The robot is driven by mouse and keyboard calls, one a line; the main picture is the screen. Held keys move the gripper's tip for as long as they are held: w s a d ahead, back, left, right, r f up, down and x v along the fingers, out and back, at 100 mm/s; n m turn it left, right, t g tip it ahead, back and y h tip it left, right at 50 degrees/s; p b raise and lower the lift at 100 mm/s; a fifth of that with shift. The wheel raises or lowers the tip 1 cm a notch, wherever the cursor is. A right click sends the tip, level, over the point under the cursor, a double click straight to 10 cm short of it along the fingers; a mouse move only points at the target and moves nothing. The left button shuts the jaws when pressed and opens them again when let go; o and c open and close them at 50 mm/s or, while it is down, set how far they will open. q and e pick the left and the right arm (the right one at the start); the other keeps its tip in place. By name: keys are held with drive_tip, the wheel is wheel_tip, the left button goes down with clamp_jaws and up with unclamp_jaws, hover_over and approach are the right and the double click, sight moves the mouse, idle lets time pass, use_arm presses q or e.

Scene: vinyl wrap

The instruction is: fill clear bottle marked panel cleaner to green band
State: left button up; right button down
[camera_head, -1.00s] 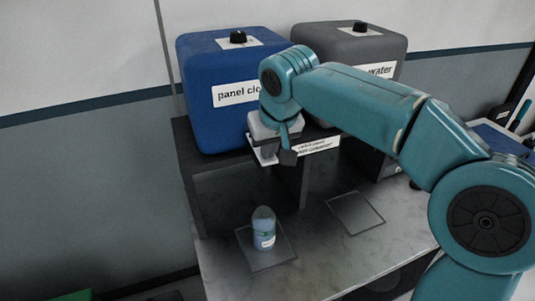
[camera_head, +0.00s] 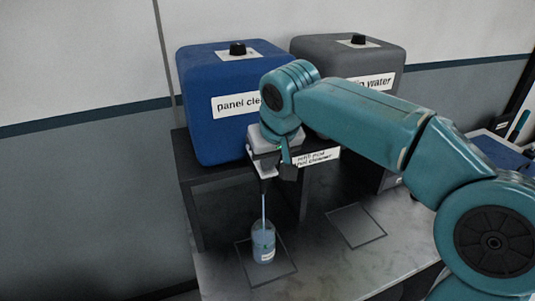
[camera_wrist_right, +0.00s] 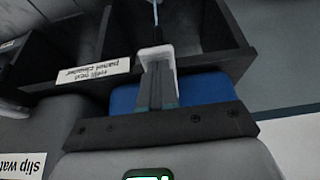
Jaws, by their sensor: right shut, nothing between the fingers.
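The clear bottle (camera_head: 263,243) stands upright on a square marked pad (camera_head: 284,268) below the blue panel cleaner tank (camera_head: 213,132). A thin pale stream (camera_head: 263,210) falls into its top. Its contents look bluish, but the level and any green band are too small to tell. My right gripper (camera_head: 287,170) is shut and empty at the tap in front of the tank, just above the stream. It also shows in the right wrist view (camera_wrist_right: 157,88), against the tap, with the stream (camera_wrist_right: 155,12) beyond. The tap itself is mostly hidden. My left gripper is out of view.
A grey tank marked water (camera_head: 340,50) stands right of the blue one. A dark shelf (camera_head: 190,180) carries both, with a white refill label (camera_head: 318,157) on its front. A second, empty square pad (camera_head: 356,226) lies right of the bottle.

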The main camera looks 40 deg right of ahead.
drive_tip(key=shift+r+p, duration=0.65)
drive_tip(key=shift+r, duration=0.2)
wheel_tip(320, 180, up, 4)
drive_tip(key=p, duration=0.4)
drive_tip(key=shift+d+r, duration=0.1)
drive_tip(key=w+d+v, duration=0.1)
drive_tip(key=v, duration=0.8)
drive_tip(key=shift+a+r+p, duration=0.3)
drive_tip(key=shift+a+r, duration=0.2)
drive_tip(key=shift+s, duration=0.1)
